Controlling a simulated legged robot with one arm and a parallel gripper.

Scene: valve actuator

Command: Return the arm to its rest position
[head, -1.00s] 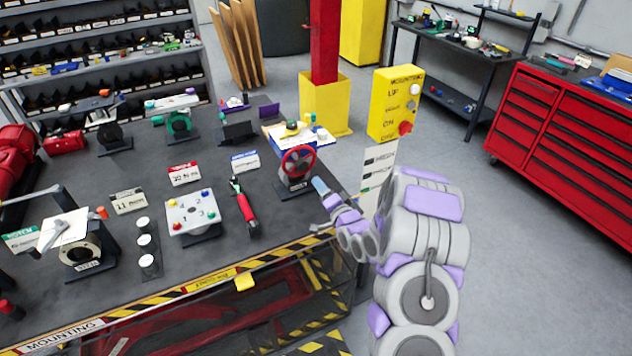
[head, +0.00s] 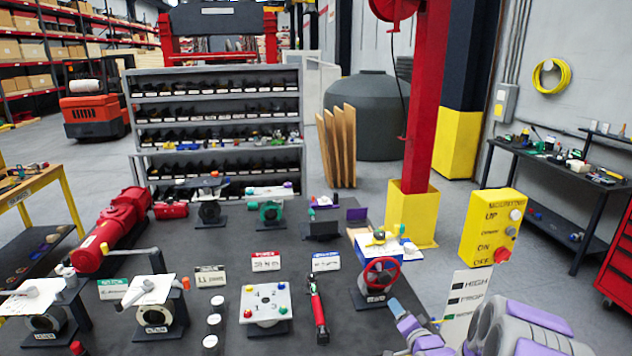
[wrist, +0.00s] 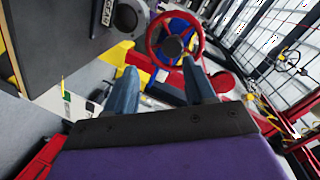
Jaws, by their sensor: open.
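My arm shows at the lower right of the head view, partly cut off by the frame edge. My gripper (head: 404,313) is just right of and below the red valve wheel (head: 381,260), which stands on a dark base on the bench. In the wrist view my gripper (wrist: 162,88) has its two blue fingers spread apart with nothing held between them. The red wheel with its dark hub (wrist: 173,47) is beyond the fingertips, and I see no contact.
The dark bench (head: 225,255) carries several valves, labels and a red-handled tool (head: 319,312). A yellow control box (head: 489,228) stands right of the wheel. A red post (head: 428,110) with a yellow base rises behind.

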